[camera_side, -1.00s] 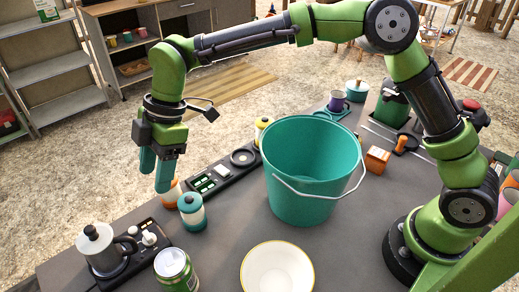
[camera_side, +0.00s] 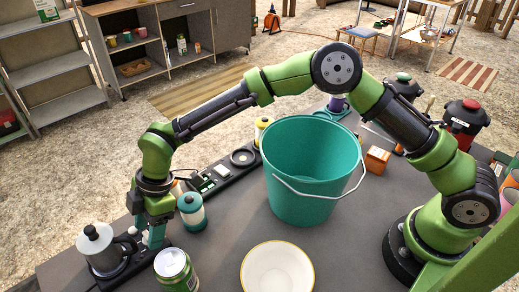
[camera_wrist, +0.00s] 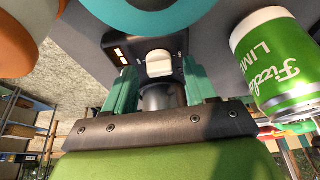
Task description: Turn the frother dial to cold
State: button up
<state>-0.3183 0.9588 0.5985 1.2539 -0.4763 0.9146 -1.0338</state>
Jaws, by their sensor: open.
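The frother has a metal jug (camera_side: 100,250) with a black handle, on a black base at the front left of the table. Its dial (camera_wrist: 159,63) is a white knob on the black control panel (camera_wrist: 118,48), which has small lit yellow marks on its left. In the wrist view the dial sits between the two teal fingers of my gripper (camera_wrist: 158,78). My gripper (camera_side: 151,238) is open and low over the base in the side view. The dial's pointer direction is unclear.
A green can (camera_side: 175,271) stands right of the base, and a teal-lidded jar (camera_side: 191,212) stands behind it. A white bowl (camera_side: 277,272) and a large teal bucket (camera_side: 308,180) are further right.

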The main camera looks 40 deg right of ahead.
grip_shut()
jog(key=shift+s+m, duration=0.1)
jog(key=shift+m, duration=0.2)
jog(key=m, duration=0.1)
jog(key=m+t, duration=0.1)
jog(key=m, duration=0.1)
jog(key=m+t, duration=0.1)
jog(key=m, duration=0.1)
jog(key=shift+s+a+h, duration=0.1)
jog(key=shift+s+h, duration=0.2)
jog(key=m+t, duration=0.1)
jog(key=m, duration=0.2)
jog(key=m+h, duration=0.1)
jog(key=m, duration=0.2)
jog(key=shift+s+a+t+h, duration=0.1)
jog(key=shift+t+h, duration=0.2)
jog(key=shift+t, duration=0.1)
jog(key=shift+m, duration=0.3)
